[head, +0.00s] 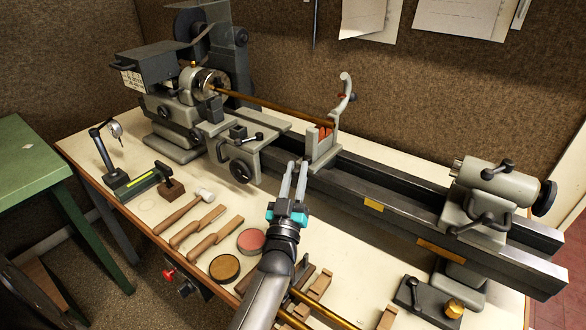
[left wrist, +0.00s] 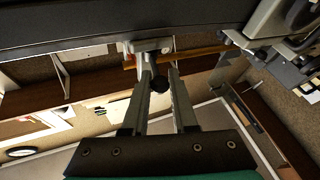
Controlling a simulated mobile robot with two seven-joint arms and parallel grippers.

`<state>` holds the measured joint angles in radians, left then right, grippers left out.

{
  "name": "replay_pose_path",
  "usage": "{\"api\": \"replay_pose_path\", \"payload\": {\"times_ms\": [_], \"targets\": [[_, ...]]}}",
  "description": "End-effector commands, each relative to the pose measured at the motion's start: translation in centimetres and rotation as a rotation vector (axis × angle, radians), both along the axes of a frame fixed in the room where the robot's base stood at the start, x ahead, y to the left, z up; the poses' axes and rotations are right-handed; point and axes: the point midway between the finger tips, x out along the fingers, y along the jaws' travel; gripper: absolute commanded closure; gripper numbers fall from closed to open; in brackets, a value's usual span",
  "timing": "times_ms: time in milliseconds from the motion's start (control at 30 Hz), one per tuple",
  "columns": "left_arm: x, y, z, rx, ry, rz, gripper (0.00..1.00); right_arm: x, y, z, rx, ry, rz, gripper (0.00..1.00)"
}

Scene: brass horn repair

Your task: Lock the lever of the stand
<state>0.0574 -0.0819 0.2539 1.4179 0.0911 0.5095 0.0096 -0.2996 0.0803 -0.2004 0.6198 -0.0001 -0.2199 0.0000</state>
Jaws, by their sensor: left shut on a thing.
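The grey stand (head: 324,148) sits on the lathe bed, with red pads and a raised curved arm at its top. A brass tube (head: 270,105) runs from the chuck to the stand. My left gripper (head: 297,165) reaches up from the front to the low front of the stand. In the left wrist view, the lever's black ball knob (left wrist: 158,85) lies between my fingers, below a grey clamp block (left wrist: 150,46). The fingers are shut on the lever; the exact contact is hard to see.
The lathe bed (head: 390,198) runs behind my gripper, with the tailstock (head: 490,190) at right and the carriage (head: 240,150) at left. A mallet (head: 185,210), wooden tools, round tins (head: 251,240) and brass tubes lie on the bench in front.

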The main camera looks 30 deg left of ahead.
Motion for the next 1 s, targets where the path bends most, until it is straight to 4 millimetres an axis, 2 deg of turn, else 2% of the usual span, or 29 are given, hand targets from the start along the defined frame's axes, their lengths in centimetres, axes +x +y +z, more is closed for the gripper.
{"api": "replay_pose_path", "payload": {"times_ms": [300,767,800,1000], "targets": [[0.08,-0.45,0.02,-0.001,-0.001,0.075,1.0,-0.01,0.04,0.04,0.0,0.0,0.0,1.0],[0.09,-0.46,0.08,0.001,-0.002,0.083,1.0,-0.02,0.04,0.05,0.001,0.0,0.0,1.0],[0.09,-0.46,0.08,0.001,-0.002,0.083,0.69,-0.02,0.04,0.05,0.001,0.0,0.0,1.0],[0.08,-0.45,0.07,0.001,-0.002,0.083,0.47,-0.02,0.04,0.05,0.001,0.0,-0.001,1.0]]}}
